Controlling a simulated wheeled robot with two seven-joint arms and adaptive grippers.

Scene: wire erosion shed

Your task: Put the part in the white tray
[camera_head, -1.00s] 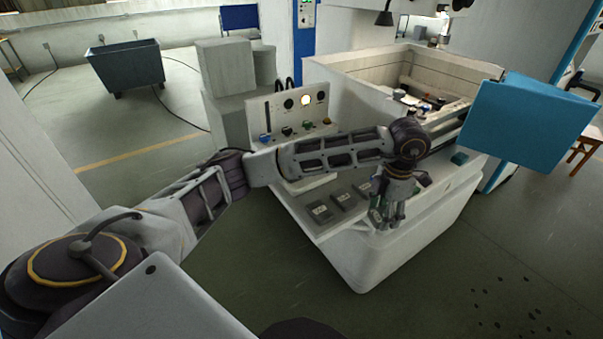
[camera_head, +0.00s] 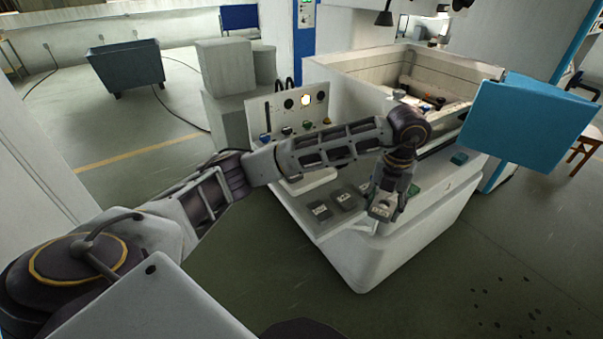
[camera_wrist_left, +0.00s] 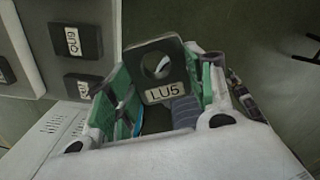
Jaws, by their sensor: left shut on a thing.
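My left gripper (camera_head: 384,205) is shut on a dark part (camera_wrist_left: 160,68) with a round hole and a white label reading LU5. The part shows in the wrist view between the green-padded fingers. In the head view the gripper hangs over the front of the white machine's ledge, and the held part's pale label (camera_head: 381,212) faces me. A white, low raised piece (camera_head: 312,181) lies partly behind my left arm below the control panel; I cannot tell whether it is the white tray. My right gripper is not in view.
Dark labelled blocks (camera_head: 319,210) (camera_head: 345,200) lie on the ledge left of the gripper. A control panel (camera_head: 290,112), an open machine tank (camera_head: 400,72) and a blue door panel (camera_head: 525,120) stand behind and right.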

